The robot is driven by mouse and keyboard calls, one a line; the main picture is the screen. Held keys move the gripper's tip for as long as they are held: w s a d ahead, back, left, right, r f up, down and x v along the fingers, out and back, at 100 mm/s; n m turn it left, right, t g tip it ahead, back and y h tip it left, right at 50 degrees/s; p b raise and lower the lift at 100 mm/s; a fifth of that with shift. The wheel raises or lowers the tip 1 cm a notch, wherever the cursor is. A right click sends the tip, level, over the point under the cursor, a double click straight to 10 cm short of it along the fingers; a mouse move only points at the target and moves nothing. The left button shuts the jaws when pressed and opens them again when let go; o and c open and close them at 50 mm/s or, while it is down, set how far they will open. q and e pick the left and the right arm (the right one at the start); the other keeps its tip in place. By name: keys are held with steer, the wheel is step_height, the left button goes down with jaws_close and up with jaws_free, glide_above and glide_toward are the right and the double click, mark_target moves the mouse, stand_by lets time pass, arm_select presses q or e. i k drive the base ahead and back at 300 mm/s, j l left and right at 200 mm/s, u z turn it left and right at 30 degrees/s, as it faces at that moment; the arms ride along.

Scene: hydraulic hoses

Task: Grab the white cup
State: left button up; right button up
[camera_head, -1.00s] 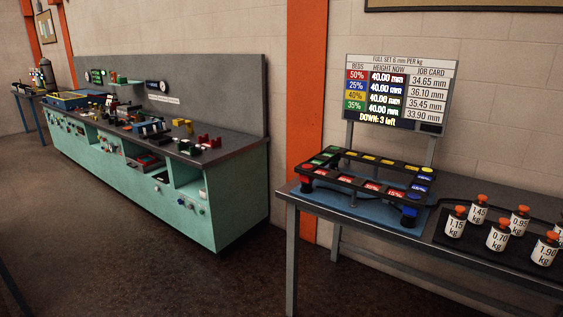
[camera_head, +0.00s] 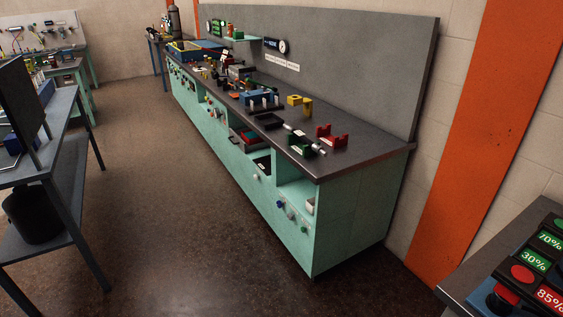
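I cannot make out a white cup for certain. A small white object (camera_head: 310,206) sits at the right end of the open lower shelf in the teal workbench (camera_head: 345,225); it is too small to tell whether it is a cup. Neither of my grippers shows in this view.
The workbench top holds a red bracket (camera_head: 331,138), yellow blocks (camera_head: 300,101) and a blue crate (camera_head: 186,50). A dark table (camera_head: 60,140) stands at the left, and a table with coloured percent labels (camera_head: 549,296) at the lower right. The floor (camera_head: 180,220) between is clear.

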mark_target(311, 203)
steer(key=i+j, duration=0.15)
steer(key=i, duration=0.55)
steer(key=i+j, duration=0.1)
steer(key=i, duration=0.6)
